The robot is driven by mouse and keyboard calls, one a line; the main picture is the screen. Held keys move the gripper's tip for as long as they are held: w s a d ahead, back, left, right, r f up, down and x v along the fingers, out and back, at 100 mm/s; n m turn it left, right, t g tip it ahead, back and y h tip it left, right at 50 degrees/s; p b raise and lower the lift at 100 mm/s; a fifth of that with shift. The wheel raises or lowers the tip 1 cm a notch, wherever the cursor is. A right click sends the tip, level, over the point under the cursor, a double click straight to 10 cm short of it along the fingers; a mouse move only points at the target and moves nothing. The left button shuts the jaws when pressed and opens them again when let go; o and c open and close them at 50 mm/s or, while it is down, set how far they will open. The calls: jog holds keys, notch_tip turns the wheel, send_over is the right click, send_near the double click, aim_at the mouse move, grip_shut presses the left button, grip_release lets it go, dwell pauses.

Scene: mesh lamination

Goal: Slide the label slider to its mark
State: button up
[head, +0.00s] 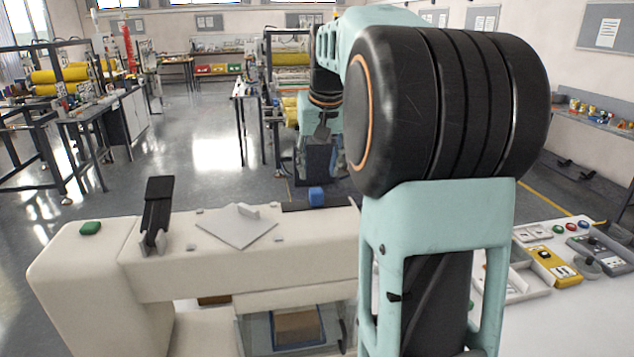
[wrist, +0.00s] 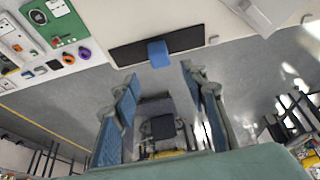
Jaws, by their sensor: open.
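A blue block, which looks like the label slider (head: 316,196), sits on a dark flat strip (head: 293,207) at the back edge of the white machine. In the wrist view the blue slider (wrist: 158,53) lies partway along the dark strip (wrist: 185,41), overlapping its edge. My gripper (wrist: 160,80) is open and empty, its two blue-padded fingers apart. The slider shows just beyond the fingertips, between their lines, and does not appear to be touched. In the head view my arm hides the right end of the strip. I cannot make out the mark.
The white machine top (head: 160,275) carries a black upright lever (head: 156,215), a pale diamond-shaped plate (head: 236,226) and a green button (head: 90,228). A control box with a yellow panel (head: 553,266) stands at the right. Open floor lies behind the machine.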

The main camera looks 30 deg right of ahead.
jog(key=shift+v, duration=1.65)
